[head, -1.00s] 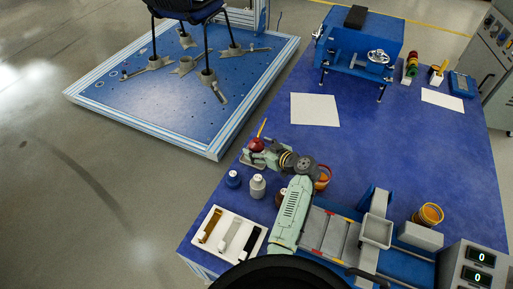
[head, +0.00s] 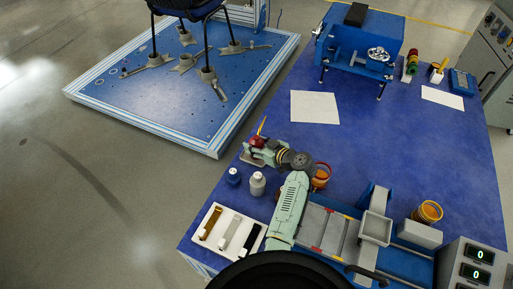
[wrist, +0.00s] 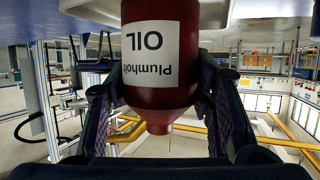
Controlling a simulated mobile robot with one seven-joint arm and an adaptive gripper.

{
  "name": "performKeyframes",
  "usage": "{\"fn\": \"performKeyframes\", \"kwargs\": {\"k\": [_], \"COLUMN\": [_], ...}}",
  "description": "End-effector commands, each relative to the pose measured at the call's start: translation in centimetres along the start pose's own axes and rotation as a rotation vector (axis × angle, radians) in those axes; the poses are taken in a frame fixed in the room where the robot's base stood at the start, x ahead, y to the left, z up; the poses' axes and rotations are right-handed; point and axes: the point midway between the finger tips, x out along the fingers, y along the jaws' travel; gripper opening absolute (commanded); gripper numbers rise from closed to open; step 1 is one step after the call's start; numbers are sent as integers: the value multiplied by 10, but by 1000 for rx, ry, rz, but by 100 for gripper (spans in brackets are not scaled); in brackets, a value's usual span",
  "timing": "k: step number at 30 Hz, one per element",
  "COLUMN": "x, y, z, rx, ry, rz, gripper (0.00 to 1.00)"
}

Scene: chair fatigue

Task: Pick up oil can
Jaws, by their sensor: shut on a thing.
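The oil can is a dark red bottle with a white label reading "OIL", and it fills the top middle of the wrist view (wrist: 160,95). In that view the picture of it is upside down. My gripper (wrist: 160,112) has a finger on each side of the can and is shut on it. In the head view the red can (head: 257,141) with its yellow spout shows at my gripper (head: 255,152), near the left edge of the blue table. My gripper partly hides it. I cannot tell whether its base touches the table.
The blue table (head: 400,150) has a blue bottle (head: 233,176), a grey-white bottle (head: 257,184) and a white tray (head: 218,250) near my arm. An orange container (head: 321,176) is close to my wrist. A white sheet (head: 315,108) lies on clear table beyond.

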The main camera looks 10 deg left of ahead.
Motion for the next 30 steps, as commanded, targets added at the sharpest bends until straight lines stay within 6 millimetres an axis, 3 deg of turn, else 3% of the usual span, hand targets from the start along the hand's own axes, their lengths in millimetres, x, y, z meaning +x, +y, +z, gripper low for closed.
{"fn": "performKeyframes", "kwargs": {"k": [12,20,23,30], "x": [0,-1,-4,-22], "y": [0,1,1,1], "z": [0,-3,-11,-52], "rx": [0,-2,-4,-6], "ry": [0,3,4,5], "rz": [0,1,2,4], "gripper": [4,3,3,3]}}
